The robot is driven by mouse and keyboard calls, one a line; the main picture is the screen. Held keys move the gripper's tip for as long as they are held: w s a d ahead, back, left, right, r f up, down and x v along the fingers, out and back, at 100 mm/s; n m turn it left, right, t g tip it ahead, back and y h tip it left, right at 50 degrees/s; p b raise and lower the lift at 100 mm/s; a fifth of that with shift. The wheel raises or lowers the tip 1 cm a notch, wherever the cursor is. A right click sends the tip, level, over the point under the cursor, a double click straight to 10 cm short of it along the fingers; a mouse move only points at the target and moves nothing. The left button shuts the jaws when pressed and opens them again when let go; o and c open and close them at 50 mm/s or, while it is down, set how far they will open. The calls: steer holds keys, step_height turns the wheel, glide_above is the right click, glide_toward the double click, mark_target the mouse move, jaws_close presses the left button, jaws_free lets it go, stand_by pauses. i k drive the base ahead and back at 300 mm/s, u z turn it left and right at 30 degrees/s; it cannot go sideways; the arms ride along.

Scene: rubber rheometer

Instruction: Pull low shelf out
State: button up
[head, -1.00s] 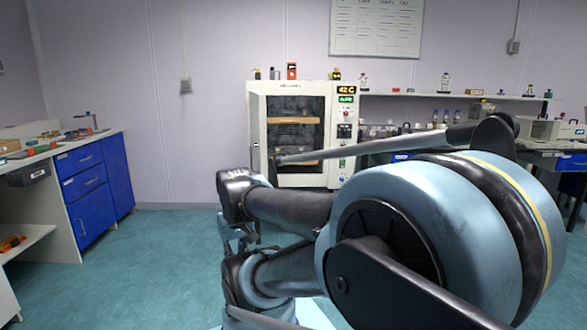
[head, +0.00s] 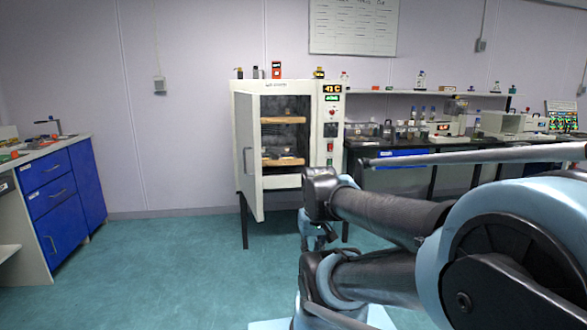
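The white oven-like cabinet (head: 331,165) stands against the wall, left of centre. Its door (head: 247,150) stands open, swung out to the left. Inside are two brown shelves: the upper shelf (head: 283,120) and the low shelf (head: 283,161). Both seem to sit inside the cabinet, with dark, unclear things on or above them. My arm reaches in from the right, its forward end in front of the cabinet's lower right. What seems to be my gripper (head: 317,232) is small and partly hidden among the arm links, apart from the low shelf. Its fingers cannot be made out.
Blue drawer cabinets (head: 62,200) under a bench stand at the left. A dark-framed bench (head: 455,172) with instruments runs along the wall right of the cabinet, under a wall shelf (head: 430,93). Green floor is free in front of the cabinet and to its left.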

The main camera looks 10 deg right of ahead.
mark_target(274, 156)
steer(key=z, duration=0.05)
steer(key=i, duration=1)
steer(key=u, duration=0.05)
